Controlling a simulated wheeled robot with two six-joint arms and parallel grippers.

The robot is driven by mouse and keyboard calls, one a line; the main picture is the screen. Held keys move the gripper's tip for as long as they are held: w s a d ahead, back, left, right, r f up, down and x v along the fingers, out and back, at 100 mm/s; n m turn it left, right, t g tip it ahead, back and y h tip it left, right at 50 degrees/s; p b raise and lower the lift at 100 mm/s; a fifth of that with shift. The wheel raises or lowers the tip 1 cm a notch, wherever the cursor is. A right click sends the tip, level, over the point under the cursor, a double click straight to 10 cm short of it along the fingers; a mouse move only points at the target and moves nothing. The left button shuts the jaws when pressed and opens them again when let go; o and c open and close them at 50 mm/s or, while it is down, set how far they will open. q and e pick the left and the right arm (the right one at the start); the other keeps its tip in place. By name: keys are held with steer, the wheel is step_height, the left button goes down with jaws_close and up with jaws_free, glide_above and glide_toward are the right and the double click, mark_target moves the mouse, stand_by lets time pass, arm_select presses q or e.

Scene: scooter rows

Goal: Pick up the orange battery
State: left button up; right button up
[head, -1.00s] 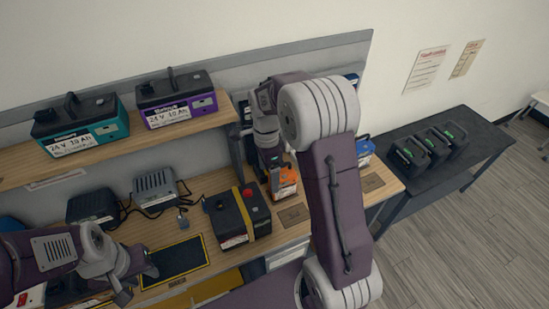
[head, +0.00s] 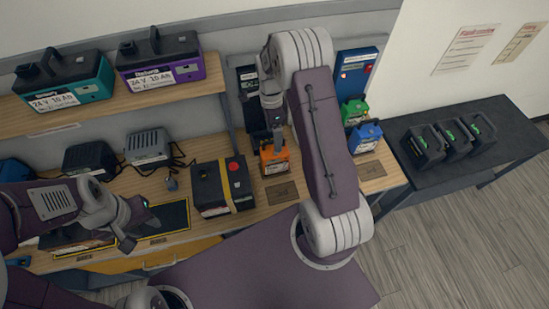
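The orange battery (head: 274,161) stands upright on the wooden bench, right of the middle, between a black box with a yellow strap and the blue battery. My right gripper (head: 277,139) points down at the top of the orange battery, at its handle. The handle is mostly hidden, and I cannot tell whether the fingers are closed on it. My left gripper (head: 137,224) is open and empty over the left part of the bench, by a black mat with a yellow border.
A black box with a yellow strap (head: 209,190) stands left of the orange battery. Green (head: 354,112) and blue (head: 365,137) batteries stand to the right. A shelf above holds teal (head: 66,91) and purple (head: 160,70) batteries. A dark side table (head: 490,160) holds several black batteries.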

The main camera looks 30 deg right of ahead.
mark_target(275, 157)
steer(key=shift+s+d+f, duration=0.1)
steer(key=shift+d+f, duration=0.05)
steer(key=shift+f, duration=0.65)
steer(key=f, duration=0.1)
steer(key=f+p, duration=0.1)
steer(key=s+a+f, duration=0.1)
steer(key=f, duration=0.1)
steer(key=shift+f+p, duration=0.1)
steer(key=shift+p, duration=0.3)
steer(key=shift+d+f, duration=0.15)
steer(key=shift+f, duration=0.3)
steer(key=shift+r, duration=0.15)
jaws_close()
